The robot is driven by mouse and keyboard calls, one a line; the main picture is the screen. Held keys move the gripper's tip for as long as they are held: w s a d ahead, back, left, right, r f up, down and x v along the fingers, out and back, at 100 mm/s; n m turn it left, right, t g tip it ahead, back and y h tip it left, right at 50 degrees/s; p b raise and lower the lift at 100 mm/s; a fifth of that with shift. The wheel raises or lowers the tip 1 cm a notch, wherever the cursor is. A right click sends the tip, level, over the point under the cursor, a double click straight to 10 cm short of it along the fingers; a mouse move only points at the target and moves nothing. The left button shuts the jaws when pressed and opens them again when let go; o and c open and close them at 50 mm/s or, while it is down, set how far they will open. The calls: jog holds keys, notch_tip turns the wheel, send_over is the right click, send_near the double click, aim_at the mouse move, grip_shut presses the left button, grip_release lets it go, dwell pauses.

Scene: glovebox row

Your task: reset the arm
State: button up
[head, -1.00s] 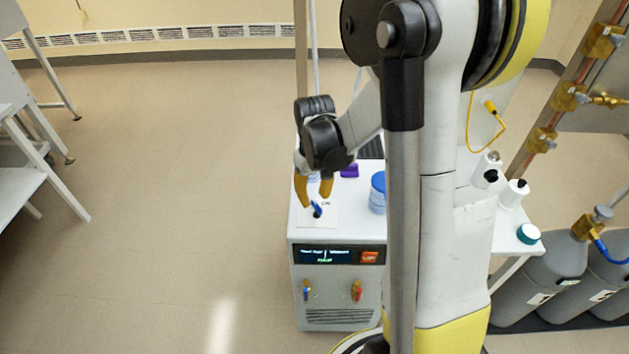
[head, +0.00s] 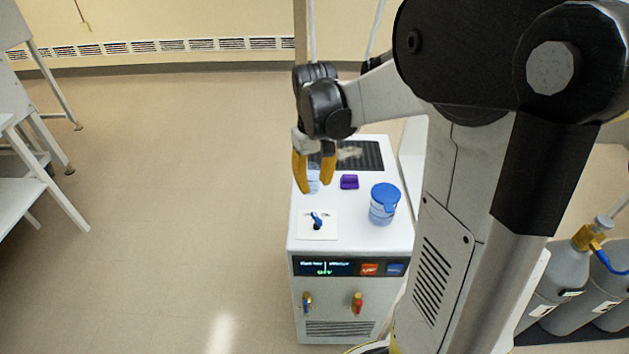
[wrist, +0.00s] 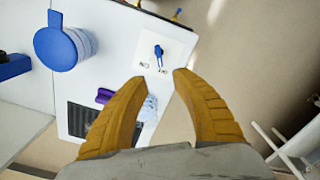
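My gripper (head: 316,187) hangs above the top of a white floor-standing unit (head: 350,215), fingers pointing down. Its two yellow fingers are spread apart with nothing held between them; the gap also shows in the wrist view (wrist: 159,77). A small blue-handled knob (head: 317,221) stands on a white plate on the unit's top, in front of and below the fingertips. In the wrist view the knob (wrist: 157,52) lies beyond the fingertips, apart from them.
A blue-lidded clear jar (head: 384,204), a small purple block (head: 349,182) and a clear container (head: 313,182), partly behind the fingers, stand on the unit. Grey cylinders (head: 560,278) stand at right. A white table (head: 30,180) is at left. The floor between is open.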

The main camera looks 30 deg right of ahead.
dwell(0.4)
jog(key=s+a+r+t, duration=0.7)
jog(key=s+a, duration=0.4)
jog(key=a, duration=0.2)
jog(key=shift+s+n, duration=0.25)
jog(key=shift+n, duration=0.05)
jog(key=shift+r, duration=0.1)
dwell(0.4)
